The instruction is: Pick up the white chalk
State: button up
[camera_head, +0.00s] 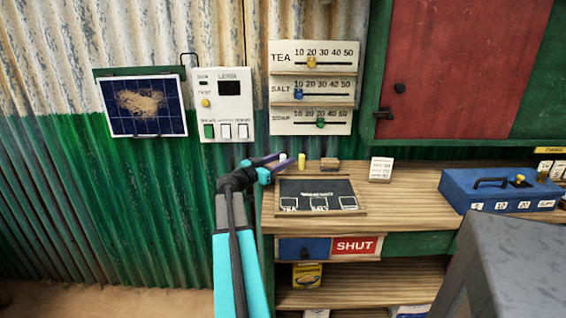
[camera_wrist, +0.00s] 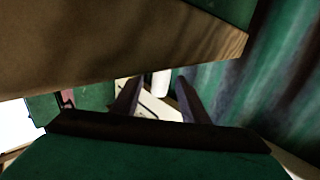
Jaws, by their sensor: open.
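The white chalk (camera_head: 282,157) is a small pale upright stick at the back left of the wooden counter, partly hidden by my fingers in the head view. In the wrist view the white chalk (camera_wrist: 161,82) shows as a white cylinder beyond and between my two fingers. My gripper (camera_head: 276,162) is open, with its dark fingers pointing toward the chalk. In the wrist view my gripper (camera_wrist: 157,92) holds nothing. I cannot tell whether the fingertips reach around the chalk.
A yellow chalk (camera_head: 301,160) stands just right, then a brown block (camera_head: 330,164). A framed slate (camera_head: 318,188) lies in front. A white card (camera_head: 381,169) and blue box (camera_head: 500,190) stand further right. The corrugated wall (camera_head: 150,190) is close behind. Counter between card and box is clear.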

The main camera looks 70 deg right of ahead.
jog(key=shift+s+d, duration=0.15)
jog(key=shift+d, duration=0.2)
dwell(0.3)
grip_shut()
